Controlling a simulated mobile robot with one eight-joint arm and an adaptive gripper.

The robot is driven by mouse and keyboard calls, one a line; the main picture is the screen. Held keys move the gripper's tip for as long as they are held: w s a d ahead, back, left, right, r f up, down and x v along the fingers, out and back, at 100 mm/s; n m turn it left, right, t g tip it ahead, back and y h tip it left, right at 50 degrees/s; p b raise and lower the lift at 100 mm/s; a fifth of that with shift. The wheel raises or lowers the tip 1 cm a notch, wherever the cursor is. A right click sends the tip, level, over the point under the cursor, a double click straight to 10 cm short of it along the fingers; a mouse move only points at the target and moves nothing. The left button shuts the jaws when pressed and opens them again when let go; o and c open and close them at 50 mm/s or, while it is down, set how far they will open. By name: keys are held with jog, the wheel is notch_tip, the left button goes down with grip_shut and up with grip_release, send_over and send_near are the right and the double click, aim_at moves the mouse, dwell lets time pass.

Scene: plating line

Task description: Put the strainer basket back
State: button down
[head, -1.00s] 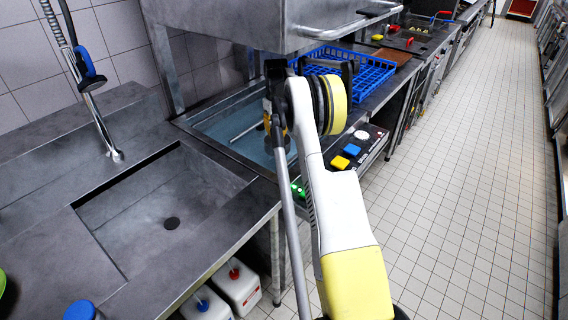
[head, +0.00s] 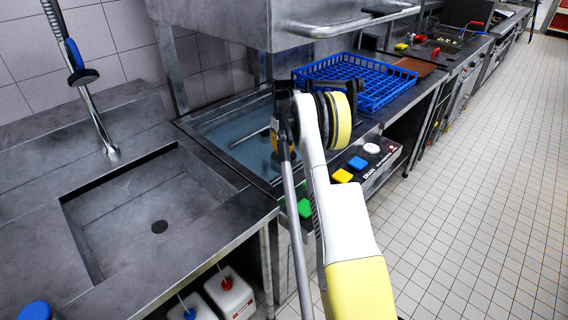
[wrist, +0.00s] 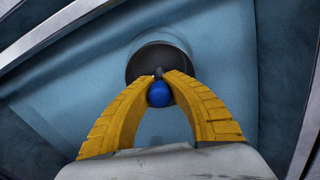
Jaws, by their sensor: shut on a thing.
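My gripper (wrist: 160,77) points down in the wrist view, its two yellow fingers shut around a thin dark stem with a blue knob (wrist: 159,94), which looks like the strainer basket's handle. A dark round shape (wrist: 150,58) lies beyond the fingertips. I cannot tell whether it is the basket's body or a drain opening. In the head view my gripper (head: 277,143) is over the right side of the blue-grey wash tank (head: 222,128), largely hidden by my arm. The basket cannot be made out there.
The steel hood (head: 215,20) overhangs behind the gripper. A blue rack (head: 385,88) stands to the right. The tiled aisle is clear.

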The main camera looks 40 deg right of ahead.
aim_at(284, 160)
jog(key=shift+f+b, duration=0.55)
jog(key=shift+f, duration=1.3)
jog(key=shift+f, duration=0.25)
jog(key=c, duration=1.5)
grip_release()
jog(key=shift+c, duration=0.2)
jog(key=shift+r, duration=0.1)
notch_tip(284, 160, up, 12)
jog(key=p, duration=0.3)
jog(key=shift+r+p, duration=0.15)
jog(key=shift+p, duration=0.2)
